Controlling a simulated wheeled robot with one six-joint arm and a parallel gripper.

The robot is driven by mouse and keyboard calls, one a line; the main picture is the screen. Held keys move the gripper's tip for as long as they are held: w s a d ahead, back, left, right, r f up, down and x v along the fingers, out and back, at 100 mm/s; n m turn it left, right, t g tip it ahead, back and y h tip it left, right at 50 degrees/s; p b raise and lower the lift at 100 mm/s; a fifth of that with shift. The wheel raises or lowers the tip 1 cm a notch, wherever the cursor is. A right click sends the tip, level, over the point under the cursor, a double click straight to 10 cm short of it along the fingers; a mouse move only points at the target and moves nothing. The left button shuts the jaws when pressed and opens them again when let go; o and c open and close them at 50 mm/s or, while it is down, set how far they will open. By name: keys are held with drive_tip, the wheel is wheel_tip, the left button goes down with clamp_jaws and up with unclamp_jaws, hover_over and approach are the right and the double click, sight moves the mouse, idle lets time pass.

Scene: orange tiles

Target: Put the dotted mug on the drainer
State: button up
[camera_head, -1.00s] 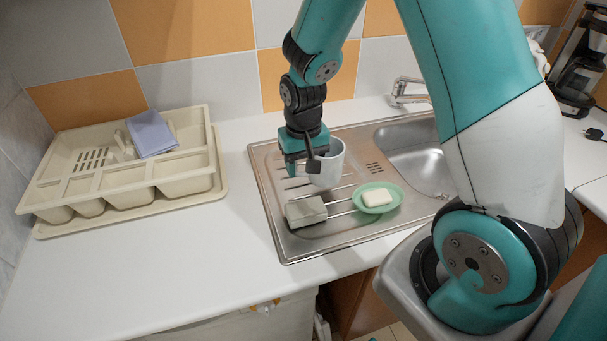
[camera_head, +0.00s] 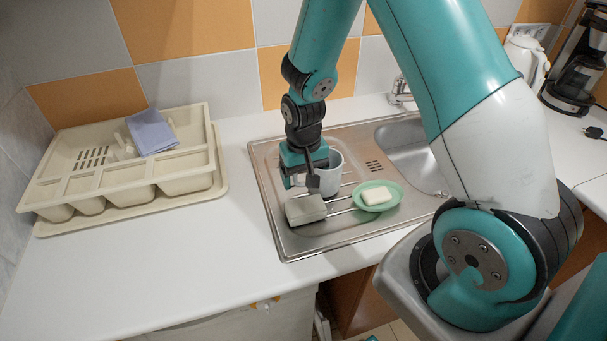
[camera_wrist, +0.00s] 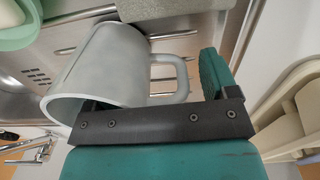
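The mug (camera_head: 332,178) looks plain pale grey; no dots can be made out. It appears to stand upright on the ribbed metal drainer (camera_head: 282,238) left of the sink bowl, behind a grey block. My gripper (camera_head: 300,178) is at the mug's left side, low over the drainer. In the wrist view the mug (camera_wrist: 110,65) has its handle towards the right finger. The gripper (camera_wrist: 155,90) has its fingers wide apart, one at the mug's mouth and one beyond the handle, with a gap to the handle. The finger at the mouth is partly hidden.
A grey block (camera_head: 306,210) and a green soap dish (camera_head: 390,204) with white soap (camera_head: 376,194) sit close in front of the mug. A beige dish rack (camera_head: 218,185) with a blue cloth (camera_head: 151,132) stands left. A tap (camera_head: 400,92) rises behind the bowl. The counter between is clear.

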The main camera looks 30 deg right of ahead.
wheel_tip(320, 180, up, 12)
drive_tip(key=shift+w+f+b, duration=0.1)
drive_tip(key=shift+f+b, duration=0.1)
drive_tip(key=shift+b, duration=0.55)
drive_tip(key=shift+a+r, duration=0.15)
drive_tip(key=shift+r, duration=0.2)
drive_tip(key=s+a+r+n+y, duration=0.2)
drive_tip(key=s+a+r+n, duration=0.3)
drive_tip(key=s+a, duration=0.2)
drive_tip(key=s+a+r+n+y, duration=0.2)
drive_tip(key=s+a+r+n, duration=0.3)
drive_tip(key=s, duration=0.7)
drive_tip(key=a, duration=0.2)
drive_tip(key=shift+s+a+r, duration=0.15)
drive_tip(key=shift+s+a, duration=0.05)
drive_tip(key=shift+a, duration=0.15)
